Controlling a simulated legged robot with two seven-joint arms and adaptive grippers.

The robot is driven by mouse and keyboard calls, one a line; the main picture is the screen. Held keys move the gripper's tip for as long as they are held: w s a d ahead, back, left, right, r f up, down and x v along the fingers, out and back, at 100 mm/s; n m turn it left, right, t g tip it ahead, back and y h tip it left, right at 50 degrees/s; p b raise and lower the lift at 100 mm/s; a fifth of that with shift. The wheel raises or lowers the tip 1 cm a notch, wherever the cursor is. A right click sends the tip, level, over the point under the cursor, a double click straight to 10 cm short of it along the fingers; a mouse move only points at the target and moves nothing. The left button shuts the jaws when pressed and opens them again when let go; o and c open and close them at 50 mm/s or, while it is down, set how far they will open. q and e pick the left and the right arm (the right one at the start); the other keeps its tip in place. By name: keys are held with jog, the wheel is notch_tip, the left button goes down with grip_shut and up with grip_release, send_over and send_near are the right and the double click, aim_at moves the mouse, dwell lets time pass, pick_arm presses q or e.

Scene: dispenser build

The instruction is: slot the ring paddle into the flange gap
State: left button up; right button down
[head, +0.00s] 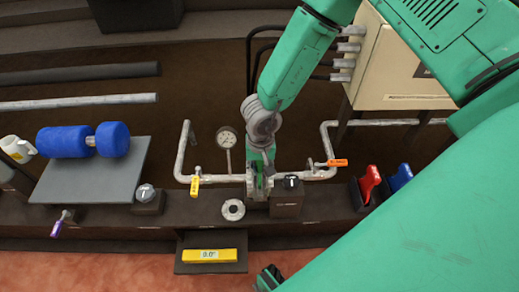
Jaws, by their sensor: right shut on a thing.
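My right gripper (258,181) hangs from the green arm above the middle of the grey pipe run. It is shut on the ring paddle, which the fingers mostly hide. A pale grey ring with a dark centre hole (232,210) shows just left of and below the gripper. I cannot tell whether it is joined to the held piece. The flange gap is at the pipe's middle, behind the gripper, and cannot be made out clearly.
A gauge (227,139), a yellow valve handle (195,185) and an orange one (337,163) stand along the pipe. A dark box (287,196) is close right of the gripper. A blue dumbbell-like object (63,142) lies on a grey plate (90,182). A yellow level (209,255) lies in front.

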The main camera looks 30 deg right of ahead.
jog(key=shift+f, duration=0.2)
jog(key=shift+f, duration=0.55)
jog(key=c, duration=0.9)
grip_release()
notch_tip(320, 180, up, 8)
jog(key=p, duration=0.9)
jog(key=shift+s, duration=0.1)
dwell(0.7)
